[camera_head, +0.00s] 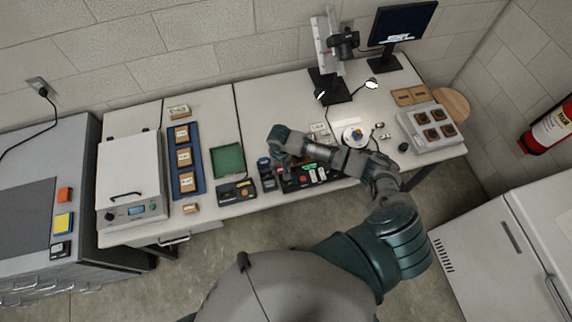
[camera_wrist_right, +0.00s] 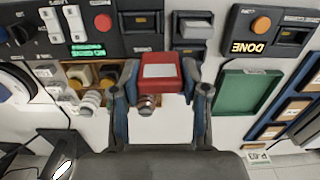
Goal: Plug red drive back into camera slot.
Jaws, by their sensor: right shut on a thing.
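The red drive (camera_wrist_right: 162,72) is a small red block with a pale label. It sits between the two blue-grey fingers of my right gripper (camera_wrist_right: 160,88), which is shut on it. A small metallic round part shows just below the drive; I cannot tell whether it belongs to it. Dark slot openings (camera_wrist_right: 141,21) show in the black equipment beyond the drive; I cannot tell which is the camera slot. In the head view my right gripper (camera_head: 283,158) is over the bench near the black panel (camera_head: 300,183), and its fingertips are hard to make out. My left gripper is not in view.
A black box with an orange button marked DONE (camera_wrist_right: 262,26) stands beside an empty-looking green tray (camera_wrist_right: 248,86). A wooden holder with round parts (camera_wrist_right: 88,78) is close on the left. The bench (camera_head: 215,110) also bears a blue tray (camera_head: 198,150) and a monitor (camera_head: 402,24).

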